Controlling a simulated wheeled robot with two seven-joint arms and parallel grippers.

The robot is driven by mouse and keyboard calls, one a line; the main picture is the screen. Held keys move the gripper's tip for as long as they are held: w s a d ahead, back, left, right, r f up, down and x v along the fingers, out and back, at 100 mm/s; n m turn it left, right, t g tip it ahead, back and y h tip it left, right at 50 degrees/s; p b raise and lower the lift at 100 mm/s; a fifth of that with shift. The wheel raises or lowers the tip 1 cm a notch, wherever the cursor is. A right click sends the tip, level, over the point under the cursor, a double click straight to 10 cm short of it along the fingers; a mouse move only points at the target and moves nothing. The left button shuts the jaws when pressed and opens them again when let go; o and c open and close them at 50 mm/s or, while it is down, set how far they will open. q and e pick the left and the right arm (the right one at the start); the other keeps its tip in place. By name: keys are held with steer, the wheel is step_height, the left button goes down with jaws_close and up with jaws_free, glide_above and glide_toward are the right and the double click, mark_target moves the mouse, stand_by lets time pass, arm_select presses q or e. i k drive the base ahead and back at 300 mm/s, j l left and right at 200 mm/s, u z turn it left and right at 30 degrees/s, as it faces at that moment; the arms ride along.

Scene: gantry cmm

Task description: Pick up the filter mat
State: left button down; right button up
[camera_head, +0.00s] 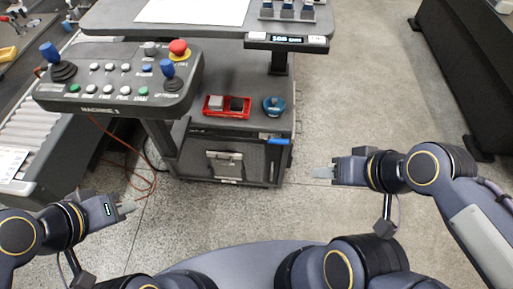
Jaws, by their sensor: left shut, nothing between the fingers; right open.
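No thing is plainly recognisable as the filter mat. A pale grey rectangular piece (225,165) sits at the front of the dark cabinet (260,170) below the control panel and may be it; I cannot tell for sure. My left gripper (127,208) is shut and empty, low at the left, apart from the cabinet. My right gripper (321,172) is open and empty, to the right of the cabinet and apart from it. Both point inward.
A control panel (118,82) with joysticks and a red button overhangs the left. A red tray (227,106) and a blue round item (273,106) lie on the cabinet. A white sheet (192,10) lies on the upper table. A roller conveyor (35,130) stands left.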

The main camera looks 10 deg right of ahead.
mark_target(226, 170)
steer(key=u, duration=0.4)
steer(key=i+l+u, duration=0.15)
steer(key=u, duration=0.3)
steer(key=l+u, duration=0.45)
steer(key=i+l+u, duration=0.15)
steer(key=u, duration=0.25)
steer(key=l, duration=0.2)
